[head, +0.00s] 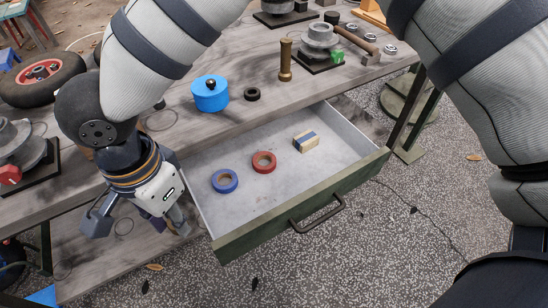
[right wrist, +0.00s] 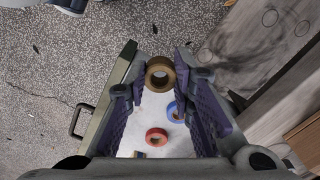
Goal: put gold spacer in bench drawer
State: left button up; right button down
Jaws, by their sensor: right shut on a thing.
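The gold spacer (right wrist: 160,73) is a short brass-coloured ring between the fingertips of my right gripper (right wrist: 160,80), which is shut on it. In the head view my right gripper (head: 138,222) is at the left end of the open bench drawer (head: 345,187), just outside its side wall; I cannot make out the spacer there. The drawer's pale floor also shows beyond the fingers in the right wrist view. In the drawer lie a blue tape roll (head: 224,180), a red tape roll (head: 264,162) and a cream block with a blue band (head: 306,142). My left gripper is out of view.
The worn wooden bench (head: 190,115) carries a blue round container (head: 210,93), a black ring (head: 252,94), a brass-coloured handled tool (head: 285,60) and a wheel (head: 40,77). The drawer has free floor around its contents. Its front handle (head: 318,214) sticks out.

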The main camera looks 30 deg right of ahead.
jog(key=w+d+f, duration=0.4)
jog(key=d, duration=0.3)
send_over(238, 208)
jog(key=a, duration=0.1)
jog(key=f, duration=0.4)
jog(key=shift+s+a+f, duration=0.1)
jog(key=shift+s+f, duration=0.1)
jog(key=shift+s, duration=0.15)
jog(key=shift+w+d+f, duration=0.15)
jog(key=shift+d+f, duration=0.05)
jog(key=shift+f, duration=0.05)
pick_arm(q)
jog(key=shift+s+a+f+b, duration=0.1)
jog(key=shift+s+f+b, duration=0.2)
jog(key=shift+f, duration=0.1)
pick_arm(e)
jog(key=shift+w+d+f, duration=0.1)
jog(key=shift+d+f, duration=0.1)
jog(key=shift+f, duration=0.8)
jog(key=shift+w+d+f, duration=0.1)
jog(key=shift+d+f, duration=0.05)
jog(key=shift+f, duration=0.8)
jog(key=shift+s+f, duration=0.1)
jog(key=shift+f, duration=0.05)
jog(key=c, duration=1.4)
grip_release()
jog(key=shift+o, duration=0.2)
